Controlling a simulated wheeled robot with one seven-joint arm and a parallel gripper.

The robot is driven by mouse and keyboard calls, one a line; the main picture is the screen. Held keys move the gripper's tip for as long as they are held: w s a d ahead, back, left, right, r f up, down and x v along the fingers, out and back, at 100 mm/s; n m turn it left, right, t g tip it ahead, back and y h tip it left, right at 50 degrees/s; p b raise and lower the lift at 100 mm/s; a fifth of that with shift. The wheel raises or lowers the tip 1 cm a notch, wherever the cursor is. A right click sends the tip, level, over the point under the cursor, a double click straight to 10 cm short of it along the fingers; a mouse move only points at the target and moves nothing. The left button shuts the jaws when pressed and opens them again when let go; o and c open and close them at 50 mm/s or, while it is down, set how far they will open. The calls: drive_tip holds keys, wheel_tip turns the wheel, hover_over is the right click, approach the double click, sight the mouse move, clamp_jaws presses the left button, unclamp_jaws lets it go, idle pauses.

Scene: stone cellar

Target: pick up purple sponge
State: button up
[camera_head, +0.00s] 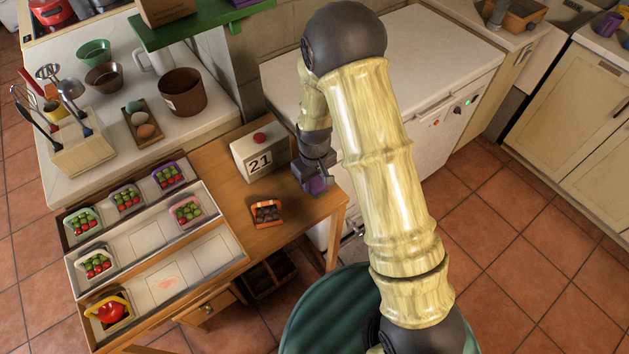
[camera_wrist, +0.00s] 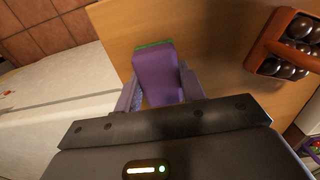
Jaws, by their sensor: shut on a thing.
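The purple sponge (camera_wrist: 158,74) has a green edge and sits between the two fingers of my gripper (camera_wrist: 160,95) in the wrist view. My gripper is shut on it. In the head view the sponge (camera_head: 317,185) is a small purple patch under my gripper (camera_head: 315,188), near the right corner of the wooden table (camera_head: 222,172). I cannot tell whether the sponge touches the tabletop.
An orange-handled basket of dark balls (camera_head: 267,213) stands left of my gripper. A block showing 21 (camera_head: 260,152) stands behind it. Trays with small fruit baskets (camera_head: 128,200) fill the table's left. A white appliance (camera_head: 420,60) stands behind.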

sight(314, 180)
wheel_tip(314, 180, up, 10)
drive_tip(key=shift+f+b, duration=0.1)
drive_tip(key=shift+b, duration=0.5)
